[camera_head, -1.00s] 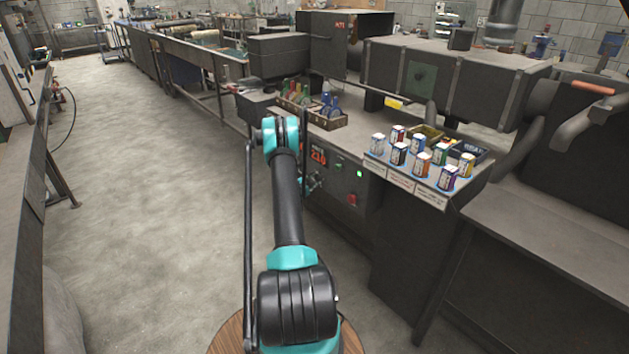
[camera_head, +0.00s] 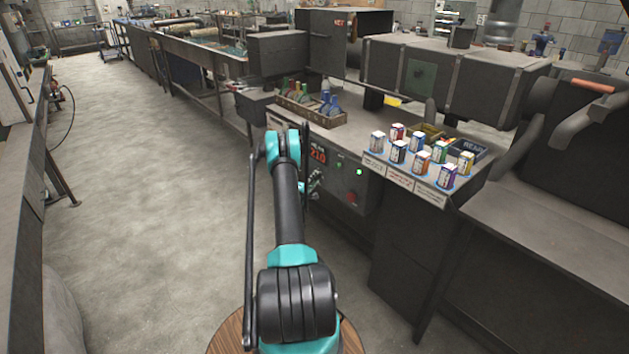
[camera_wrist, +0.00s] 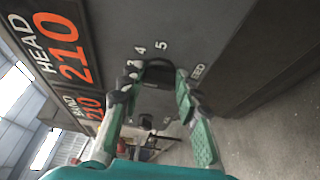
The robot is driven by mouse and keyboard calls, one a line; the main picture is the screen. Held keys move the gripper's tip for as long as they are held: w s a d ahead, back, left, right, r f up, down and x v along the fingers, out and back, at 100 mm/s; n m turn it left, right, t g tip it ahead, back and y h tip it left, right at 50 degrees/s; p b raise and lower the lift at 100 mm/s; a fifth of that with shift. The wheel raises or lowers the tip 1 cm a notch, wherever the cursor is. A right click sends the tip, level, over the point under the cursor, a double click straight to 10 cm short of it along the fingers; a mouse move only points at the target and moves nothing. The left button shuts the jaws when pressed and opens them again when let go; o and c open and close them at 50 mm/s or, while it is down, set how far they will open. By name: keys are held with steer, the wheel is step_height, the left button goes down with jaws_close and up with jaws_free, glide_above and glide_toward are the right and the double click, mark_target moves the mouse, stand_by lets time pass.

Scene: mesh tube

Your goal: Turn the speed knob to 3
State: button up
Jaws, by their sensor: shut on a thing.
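The speed knob (camera_wrist: 157,72) is a dark, rounded knob on the grey panel in the wrist view. The printed numbers 3, 4 and 5 stand around its edge, with other marks partly covered. My gripper (camera_wrist: 153,88) has its two green fingers on either side of the knob and is shut on it. The knob's pointer cannot be made out, so I cannot tell which number it is set to. In the head view my arm covers most of the gripper and the knob; the control panel (camera_head: 340,183) shows beside the arm.
In the head view a green light (camera_head: 359,172) and a red button (camera_head: 351,198) are right of my arm. Several cans (camera_head: 421,160) stand on the bench; a bottle crate (camera_head: 312,112) is behind. The floor at left is clear.

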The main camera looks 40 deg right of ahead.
steer(key=shift+s, duration=0.1)
steer(key=o, duration=1.1)
steer(key=s+a+r+n+g+y, duration=0.1)
steer(key=a+r+n+g, duration=0.25)
steer(key=a+n, duration=0.35)
steer(key=a+r+n+g+y, duration=0.25)
steer(key=a+r+n, duration=0.2)
steer(key=a, duration=0.45)
steer(key=shift+s+a+r+m+t+y, duration=0.15)
steer(key=shift+s+a+r+m+y, duration=0.6)
steer(key=shift+s+a+r, duration=0.75)
steer(key=shift+s+a+r+m+t+y, duration=0.3)
steer(key=shift+s+a+r+m, duration=0.65)
steer(key=shift+a+r, duration=1)
steer(key=shift+s+a+r+m+t+y, duration=0.1)
steer(key=shift+s+a+r+m+y, duration=0.7)
steer(key=shift+s+a+r, duration=0.85)
